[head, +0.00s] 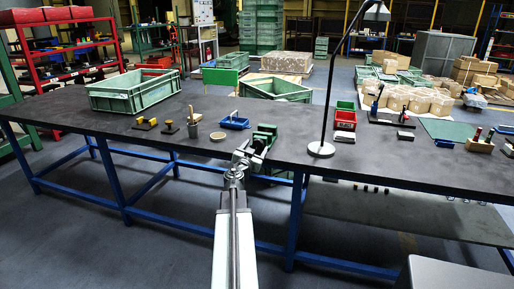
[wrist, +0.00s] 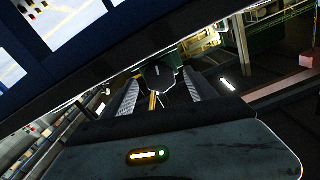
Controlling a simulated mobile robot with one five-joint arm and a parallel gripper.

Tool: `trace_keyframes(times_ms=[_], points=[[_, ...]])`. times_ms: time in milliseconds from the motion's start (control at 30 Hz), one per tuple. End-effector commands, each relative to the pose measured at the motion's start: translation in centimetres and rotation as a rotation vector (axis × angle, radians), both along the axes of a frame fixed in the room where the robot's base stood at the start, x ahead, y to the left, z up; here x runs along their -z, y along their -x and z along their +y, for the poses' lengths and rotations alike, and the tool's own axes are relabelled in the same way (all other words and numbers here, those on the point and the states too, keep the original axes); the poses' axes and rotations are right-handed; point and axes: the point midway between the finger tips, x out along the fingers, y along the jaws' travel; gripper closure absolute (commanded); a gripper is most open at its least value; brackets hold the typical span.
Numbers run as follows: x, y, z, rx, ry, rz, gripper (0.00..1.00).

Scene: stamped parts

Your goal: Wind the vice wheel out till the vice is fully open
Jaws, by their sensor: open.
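The vice (head: 265,131), green with dark metal parts, is fixed at the front edge of the dark workbench. My gripper (head: 243,157) is just in front of it and partly covers it, so the wheel cannot be made out in the head view. In the wrist view my gripper (wrist: 162,95) has its two ridged fingers apart. A dark, rounded, faceted piece (wrist: 160,76) shows between and just beyond the fingertips. It may be part of the vice wheel, but I cannot tell. Contact with the fingers is not clear. How far the vice jaws are apart is hidden.
The workbench (head: 120,120) runs across the view on blue legs. A green crate (head: 135,92), a blue tray (head: 234,123), a red bin (head: 345,120) and a black lamp (head: 321,149) stand on it. The bench's dark edge (wrist: 130,70) crosses close above the fingers in the wrist view.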

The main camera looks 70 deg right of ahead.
Motion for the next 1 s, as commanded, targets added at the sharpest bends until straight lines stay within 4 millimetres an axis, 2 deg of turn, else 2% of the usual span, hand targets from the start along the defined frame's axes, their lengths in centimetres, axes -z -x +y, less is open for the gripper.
trace_keyframes(times_ms=[33,100,333,500,567,833,1000], points=[[0.01,-0.12,-1.01,0.001,0.000,0.000,0.35],[0.00,-0.10,-1.53,0.000,0.000,0.000,0.35],[0.00,-0.05,-1.51,0.000,0.000,0.000,0.35],[0.00,-0.05,-1.50,0.000,0.000,0.000,0.82],[0.00,-0.05,-1.50,0.000,0.000,0.000,0.97],[0.01,-0.03,-1.49,0.000,0.002,0.027,0.97],[0.01,0.07,-1.53,0.002,0.006,0.104,0.97]])
